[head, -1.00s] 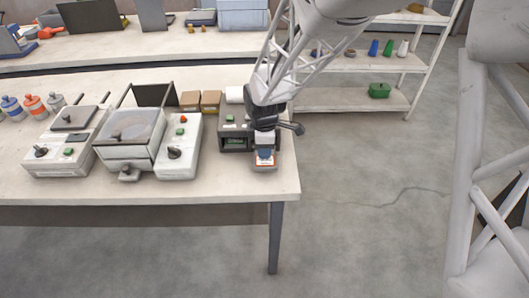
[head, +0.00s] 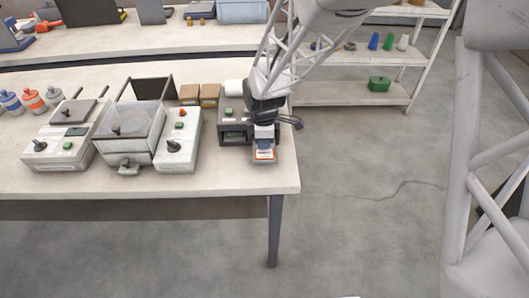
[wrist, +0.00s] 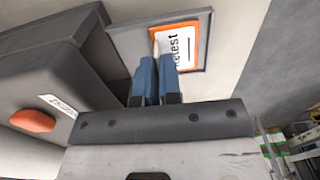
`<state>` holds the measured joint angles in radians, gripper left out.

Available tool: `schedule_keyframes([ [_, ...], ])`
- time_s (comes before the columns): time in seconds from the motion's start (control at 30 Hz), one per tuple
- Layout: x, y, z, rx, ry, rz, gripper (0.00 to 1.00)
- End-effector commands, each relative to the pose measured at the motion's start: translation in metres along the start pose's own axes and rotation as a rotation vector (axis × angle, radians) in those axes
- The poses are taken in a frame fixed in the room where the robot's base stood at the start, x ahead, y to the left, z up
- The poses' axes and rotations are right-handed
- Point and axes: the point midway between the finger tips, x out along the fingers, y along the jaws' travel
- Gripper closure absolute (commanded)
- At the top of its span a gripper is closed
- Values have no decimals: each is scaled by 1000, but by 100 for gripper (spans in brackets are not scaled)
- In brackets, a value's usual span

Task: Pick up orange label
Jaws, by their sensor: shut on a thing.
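The orange label (head: 264,155) has an orange border, a white middle and the printed word "Retest" in the wrist view (wrist: 187,45). It lies over a small grey tray (wrist: 120,42) in front of a dark grey machine (head: 233,121) near the table's right end. My gripper (head: 264,145) points down at the label. Its blue fingertips (wrist: 157,75) are close together and shut on the label's near edge. I cannot see a gap between the label and the tray.
A white control box with an orange button (head: 180,138) and a clear-lidded bagger (head: 131,130) stand to the left. Small brown boxes (head: 209,94) and a white roll (head: 234,87) are behind. The table's right edge is close to my gripper. A shelf (head: 350,95) stands beyond open floor.

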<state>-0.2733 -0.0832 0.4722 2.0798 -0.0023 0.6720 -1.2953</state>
Motion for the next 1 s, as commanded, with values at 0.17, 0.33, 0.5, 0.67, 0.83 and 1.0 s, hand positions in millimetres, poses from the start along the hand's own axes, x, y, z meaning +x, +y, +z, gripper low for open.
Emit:
schedule_keyframes([
  [0.17,0,0,0,0,0,0,100],
  [0.33,-2,0,0,0,0,0,100],
  [0.5,-9,0,0,0,1,1,100],
  [0.67,-25,0,0,0,2,2,100],
  [0.83,-37,-11,3,-1,1,-1,100],
  [1.0,-39,-34,9,-1,1,-1,100],
])
